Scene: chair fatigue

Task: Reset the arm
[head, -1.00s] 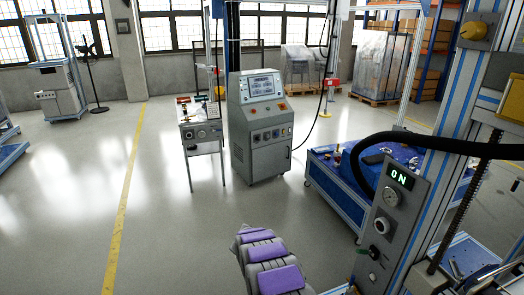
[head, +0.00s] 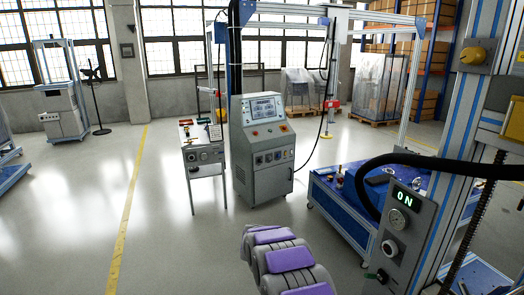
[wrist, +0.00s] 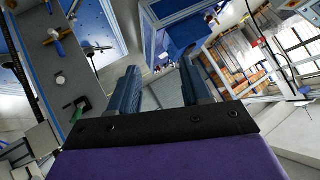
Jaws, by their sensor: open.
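My arm (head: 290,262), grey with purple pads, rises from the bottom middle of the head view. My gripper (wrist: 160,78) shows in the wrist view as two dark blue fingers spread apart beyond a black plate. It is open with nothing between the fingers. The wrist view is strongly tilted. The gripper's fingers cannot be made out in the head view.
A control panel (head: 408,222) with a lit "ON" display stands close at right on a metal frame (head: 455,130). A grey console (head: 262,150), a small side table (head: 203,155) and a blue workbench (head: 345,205) stand ahead. The floor (head: 70,220) at left is clear.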

